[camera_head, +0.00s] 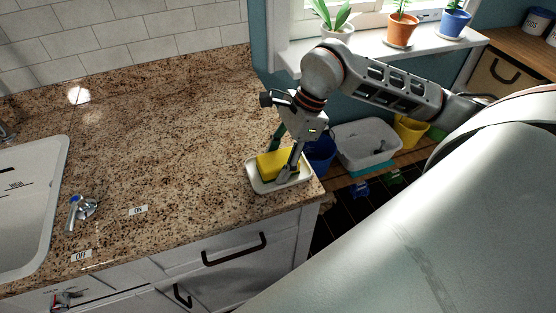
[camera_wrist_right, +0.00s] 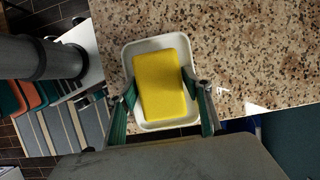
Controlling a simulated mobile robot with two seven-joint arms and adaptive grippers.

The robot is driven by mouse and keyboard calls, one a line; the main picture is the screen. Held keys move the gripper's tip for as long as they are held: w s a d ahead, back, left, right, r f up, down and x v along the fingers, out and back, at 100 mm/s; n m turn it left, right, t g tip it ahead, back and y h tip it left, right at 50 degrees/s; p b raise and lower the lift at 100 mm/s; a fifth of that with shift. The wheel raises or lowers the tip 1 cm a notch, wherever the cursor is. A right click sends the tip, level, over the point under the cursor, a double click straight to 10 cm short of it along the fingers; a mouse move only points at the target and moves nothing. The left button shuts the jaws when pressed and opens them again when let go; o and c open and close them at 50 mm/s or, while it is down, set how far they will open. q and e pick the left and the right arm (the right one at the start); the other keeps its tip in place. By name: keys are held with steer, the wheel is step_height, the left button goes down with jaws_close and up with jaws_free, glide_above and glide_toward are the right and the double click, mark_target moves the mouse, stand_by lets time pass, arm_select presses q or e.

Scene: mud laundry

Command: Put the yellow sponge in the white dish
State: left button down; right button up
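The yellow sponge (camera_head: 272,164) is in the white dish (camera_head: 254,181) near the right front corner of the granite counter. In the right wrist view the sponge (camera_wrist_right: 161,85) lies within the rim of the dish (camera_wrist_right: 133,50). I cannot tell whether it rests on the dish's floor. My right gripper (camera_head: 281,166) reaches down from above with one finger on each long side of the sponge. In the right wrist view the gripper's fingertips (camera_wrist_right: 160,84) appear to press on the sponge's sides. My left gripper is not in view.
A sink (camera_head: 50,165) and a tap handle (camera_head: 80,208) are at the left. Beyond the counter's right edge, a grey-white tub (camera_head: 350,150), a blue bucket (camera_head: 320,152) and a yellow bucket (camera_head: 409,130) stand lower. Potted plants line the windowsill (camera_head: 375,46).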

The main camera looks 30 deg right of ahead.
steer(key=shift+r, duration=0.1)
steer(key=shift+r, duration=0.2)
steer(key=v, duration=1.1)
steer(key=shift+d+r+b, duration=0.2)
steer(key=shift+r+b, duration=0.15)
steer(key=shift+b, duration=0.05)
steer(key=shift+s, duration=0.2)
